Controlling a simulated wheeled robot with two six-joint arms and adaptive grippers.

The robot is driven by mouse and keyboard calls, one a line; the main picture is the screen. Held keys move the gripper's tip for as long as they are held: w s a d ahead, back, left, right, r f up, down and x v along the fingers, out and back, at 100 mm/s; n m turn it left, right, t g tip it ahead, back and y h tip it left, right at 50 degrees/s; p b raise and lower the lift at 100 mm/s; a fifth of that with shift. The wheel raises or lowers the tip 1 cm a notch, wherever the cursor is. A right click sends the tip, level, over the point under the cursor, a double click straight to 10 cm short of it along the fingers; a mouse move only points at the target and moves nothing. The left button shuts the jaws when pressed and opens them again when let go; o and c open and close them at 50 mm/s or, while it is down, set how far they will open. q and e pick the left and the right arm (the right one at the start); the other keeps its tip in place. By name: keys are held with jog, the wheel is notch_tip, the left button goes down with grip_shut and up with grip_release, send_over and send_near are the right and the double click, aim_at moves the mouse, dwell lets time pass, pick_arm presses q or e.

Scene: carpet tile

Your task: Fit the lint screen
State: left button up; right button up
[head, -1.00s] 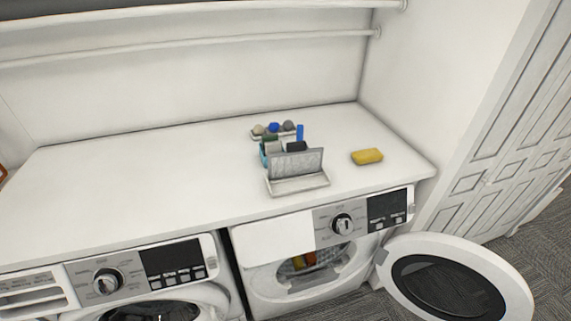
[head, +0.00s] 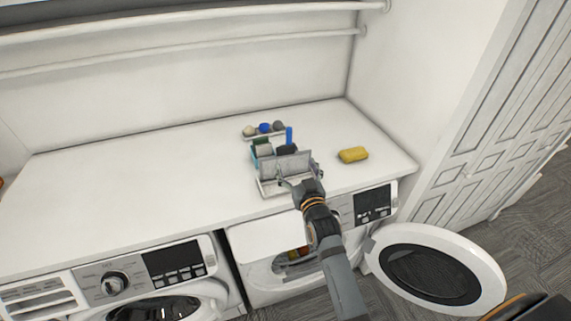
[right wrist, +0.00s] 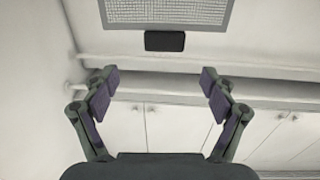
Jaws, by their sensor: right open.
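The lint screen (head: 287,166), a grey mesh panel in a frame, stands upright in a white tray (head: 268,190) on the counter. The right wrist view shows its mesh (right wrist: 165,12) at the top edge, with a black tab (right wrist: 165,41) below it. My right gripper (head: 300,176) is in front of the screen and hides part of it and the tray. Its fingers (right wrist: 160,82) are wide apart and empty, with the tab beyond their tips. The dryer (head: 268,240) is below the counter, partly behind my right arm. My left gripper is in neither view.
A caddy (head: 256,152) with small items stands behind the screen, and a row of balls (head: 264,128) behind that. A yellow sponge (head: 353,154) lies to the right. The dryer door (head: 436,270) hangs open at right. The counter's left side (head: 120,190) is clear.

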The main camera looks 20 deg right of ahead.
aim_at(286, 151)
jog(key=w+b, duration=0.2)
jog(key=w, duration=0.2)
jog(key=shift+w+f, duration=0.1)
jog(key=shift+f, duration=0.1)
jog(key=shift+w, duration=0.25)
jog(key=w+b, duration=0.2)
jog(key=w, duration=0.1)
jog(key=w+b, duration=0.1)
jog(key=b, duration=0.1)
jog(key=shift+w+a+f, duration=0.15)
jog(key=shift+w+a, duration=0.1)
jog(key=shift+w, duration=0.35)
jog(key=shift+s+d, duration=0.1)
jog(key=shift+s+r, duration=0.15)
jog(key=shift+r, duration=0.05)
jog(key=c, duration=0.5)
jog(key=shift+f, duration=0.1)
jog(key=c, duration=1.2)
